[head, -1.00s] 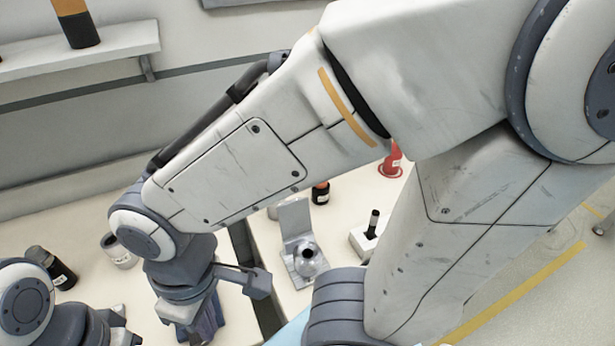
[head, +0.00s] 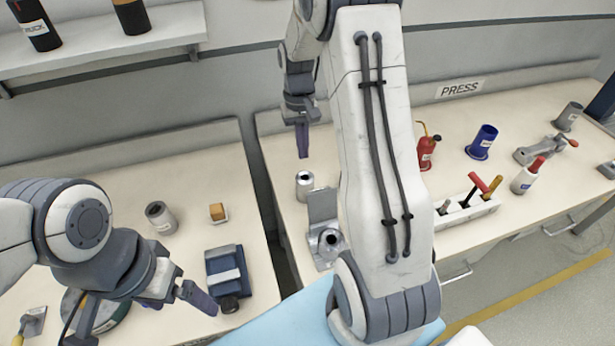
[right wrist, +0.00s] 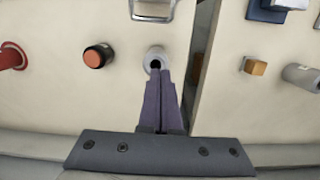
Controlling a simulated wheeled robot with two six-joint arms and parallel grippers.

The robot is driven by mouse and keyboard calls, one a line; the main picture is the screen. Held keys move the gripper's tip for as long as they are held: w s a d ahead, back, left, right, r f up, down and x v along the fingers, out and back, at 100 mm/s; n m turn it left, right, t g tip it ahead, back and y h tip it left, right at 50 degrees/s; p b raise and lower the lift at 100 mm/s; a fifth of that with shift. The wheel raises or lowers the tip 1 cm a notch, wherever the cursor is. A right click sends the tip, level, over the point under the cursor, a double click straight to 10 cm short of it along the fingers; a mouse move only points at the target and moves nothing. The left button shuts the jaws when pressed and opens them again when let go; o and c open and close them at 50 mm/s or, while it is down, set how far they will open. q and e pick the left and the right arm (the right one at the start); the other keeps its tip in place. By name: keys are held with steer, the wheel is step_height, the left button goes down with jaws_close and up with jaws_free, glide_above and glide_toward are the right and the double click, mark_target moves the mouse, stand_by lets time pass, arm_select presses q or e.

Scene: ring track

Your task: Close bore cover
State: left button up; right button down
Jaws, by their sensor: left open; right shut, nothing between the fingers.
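A grey metal fixture (head: 320,262) stands on the right bench in the head view, partly behind my right arm. Its flat plate (head: 322,205) stands upright behind a round metal bore (head: 331,240), so the cover looks open. My right gripper (head: 303,155) is shut and empty, pointing down beyond the fixture, near a small silver cylinder (head: 304,183). In the right wrist view the shut fingertips (right wrist: 166,72) appear at that cylinder's dark hole (right wrist: 157,55); contact is unclear. Part of a metal piece shows at that view's top edge (right wrist: 153,10). My left gripper (head: 145,322) is open and empty over the left bench.
A gap separates the benches. The left bench holds a blue-grey block device (head: 225,272), a grey cup (head: 160,217) and an orange block (head: 217,212). The right bench holds a red oil can (head: 426,152), a blue cup (head: 481,142) and a tool holder (head: 466,212).

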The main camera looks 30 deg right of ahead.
mark_target(305, 184)
steer(key=f, duration=0.2)
steer(key=s+f+p, duration=0.1)
steer(key=f, duration=0.5)
steer(key=shift+s+a+f, duration=0.15)
steer(key=shift+a+f, duration=0.05)
steer(key=shift+f, duration=0.05)
arm_select(q)
step_height(305, 184, up, 3)
steer(key=shift+r+p, duration=0.15)
steer(key=shift+p, duration=0.95)
arm_select(e)
steer(key=s, duration=0.1)
steer(key=s+r, duration=0.1)
steer(key=s+a, duration=0.1)
steer(key=shift+s+r, duration=0.2)
